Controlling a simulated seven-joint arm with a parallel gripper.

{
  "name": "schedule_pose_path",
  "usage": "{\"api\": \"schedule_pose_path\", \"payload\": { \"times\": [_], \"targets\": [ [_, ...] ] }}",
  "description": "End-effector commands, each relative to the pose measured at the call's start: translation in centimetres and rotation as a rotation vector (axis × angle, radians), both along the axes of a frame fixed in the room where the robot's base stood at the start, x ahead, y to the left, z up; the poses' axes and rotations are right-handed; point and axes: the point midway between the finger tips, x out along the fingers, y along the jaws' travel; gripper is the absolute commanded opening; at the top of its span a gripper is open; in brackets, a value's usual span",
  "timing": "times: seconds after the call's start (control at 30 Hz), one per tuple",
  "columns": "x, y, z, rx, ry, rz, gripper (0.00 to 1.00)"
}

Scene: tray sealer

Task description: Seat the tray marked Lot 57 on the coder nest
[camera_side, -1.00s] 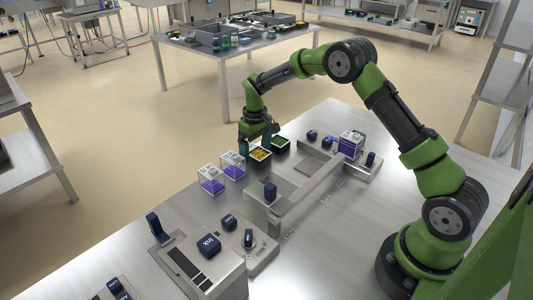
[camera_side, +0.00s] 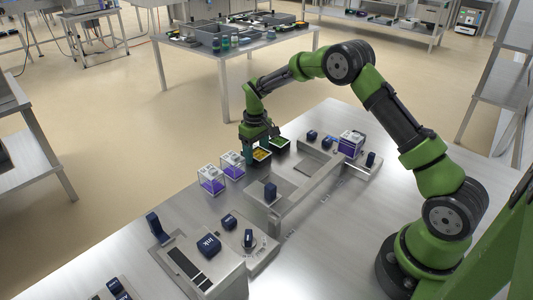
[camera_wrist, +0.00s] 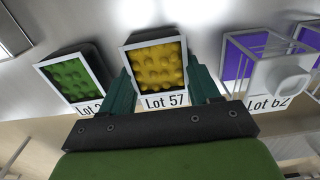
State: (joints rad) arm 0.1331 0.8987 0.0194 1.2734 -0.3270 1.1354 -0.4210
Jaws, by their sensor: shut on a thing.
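The tray marked Lot 57 (camera_wrist: 157,68) has a white rim and yellow bumpy contents. In the side view this tray (camera_side: 261,155) stands on the steel table, or very close above it; I cannot tell which. My gripper (camera_wrist: 160,88) is shut on it, with one teal finger at each side. In the side view my gripper (camera_side: 260,148) points down over the tray and partly hides it. The coder nest is not labelled; a flat plate framed by metal rails (camera_side: 308,163) lies to the right of the tray, and I cannot tell if that is it.
A green-filled tray (camera_wrist: 75,78) stands close beside, its label partly hidden. Clear boxes with purple contents, one marked Lot 62 (camera_wrist: 268,103), stand on the other side. A metal rail (camera_side: 305,197) with dark blocks crosses the table. A purple box (camera_side: 350,146) stands at the rail's far end.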

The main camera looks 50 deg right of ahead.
Motion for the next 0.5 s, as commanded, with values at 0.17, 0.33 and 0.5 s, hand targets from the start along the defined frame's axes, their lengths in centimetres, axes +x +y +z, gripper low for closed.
{"api": "schedule_pose_path", "payload": {
  "times": [0.17,0.33,0.5],
  "targets": [
    [0.0,0.0,2.0,-0.001,-0.002,-0.001,0.29],
    [0.0,0.0,5.6,-0.001,-0.003,-0.001,0.29],
    [0.0,0.1,8.5,-0.001,-0.002,0.001,0.29]
  ]
}}
